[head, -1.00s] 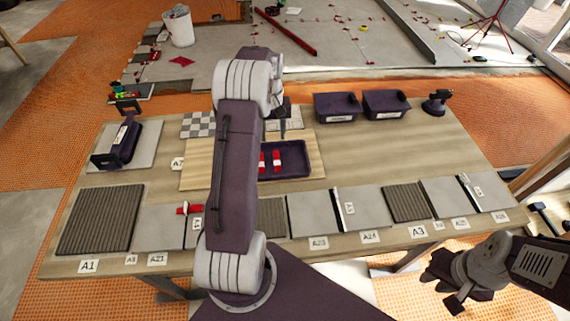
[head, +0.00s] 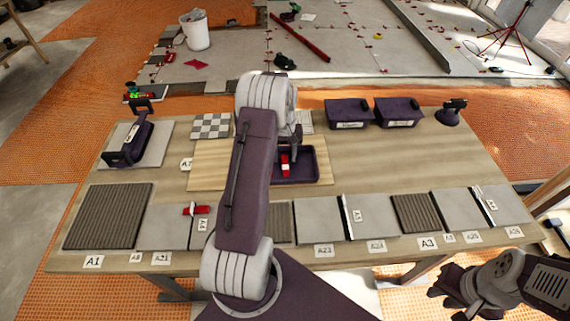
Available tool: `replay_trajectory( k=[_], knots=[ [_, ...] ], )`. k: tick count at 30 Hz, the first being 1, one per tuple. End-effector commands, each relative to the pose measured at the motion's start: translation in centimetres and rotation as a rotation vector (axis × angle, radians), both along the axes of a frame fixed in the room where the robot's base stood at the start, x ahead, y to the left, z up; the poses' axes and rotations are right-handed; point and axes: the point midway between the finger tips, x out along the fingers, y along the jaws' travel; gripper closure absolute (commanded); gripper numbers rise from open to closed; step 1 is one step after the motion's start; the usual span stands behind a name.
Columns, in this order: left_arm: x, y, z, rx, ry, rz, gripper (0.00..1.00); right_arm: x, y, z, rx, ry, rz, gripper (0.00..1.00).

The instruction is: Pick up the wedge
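A red wedge (head: 285,168) with a pale middle lies in the dark tray (head: 306,178) on the wooden board. Another red piece (head: 196,210) sits across the seam of the tiles near A21. My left arm crosses the middle of the view and hides part of the tray and board. My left gripper (head: 296,137) is over the back of the tray, above the wedge in the picture; its fingertips are mostly hidden, so its opening is unclear. My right gripper (head: 446,289) is off the table's front right, with its dark fingers apart and empty.
Two dark bins (head: 348,113) and a dark suction-cup tool (head: 451,113) stand at the back right of the table (head: 420,160). A dark tool (head: 130,140) lies on a tile at the left. Ribbed and plain tiles line the front edge. The right middle is clear.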

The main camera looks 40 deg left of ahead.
Motion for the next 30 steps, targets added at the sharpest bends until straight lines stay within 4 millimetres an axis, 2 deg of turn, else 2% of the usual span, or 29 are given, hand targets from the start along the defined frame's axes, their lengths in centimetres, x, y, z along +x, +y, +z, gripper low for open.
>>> replay_trajectory(
  k=[1, 4, 16, 20, 23, 30],
  knots=[
    [0.0, 0.0, 0.0, 0.0, 0.0, 0.0, 0.71, 0.0, 0.0, 0.0, 0.0, 0.0, 0.0, 0.75],
    [0.0, 0.0, 0.0, 0.0, 0.0, 0.0, 0.99, 0.0, 0.0, 0.0, 0.0, 0.0, 0.0, 0.75],
    [0.0, 0.0, 0.6, 0.0, 0.0, 0.0, 1.0, 0.0, 0.0, 0.1, 0.0, 0.0, 0.0, 0.75],
    [0.1, 0.0, 2.3, 0.001, -0.003, 0.0, 1.0, 0.0, 0.0, 0.3, 0.0, 0.0, 0.0, 0.75],
    [0.1, 0.1, 4.3, 0.002, -0.004, 0.0, 1.0, 0.0, 0.0, 0.6, 0.0, 0.0, 0.0, 0.75],
    [-0.4, -5.5, 7.5, 0.0, -0.001, -0.006, 1.0, 0.0, 0.0, 0.6, 0.0, 0.0, 0.0, 0.75]
  ],
)
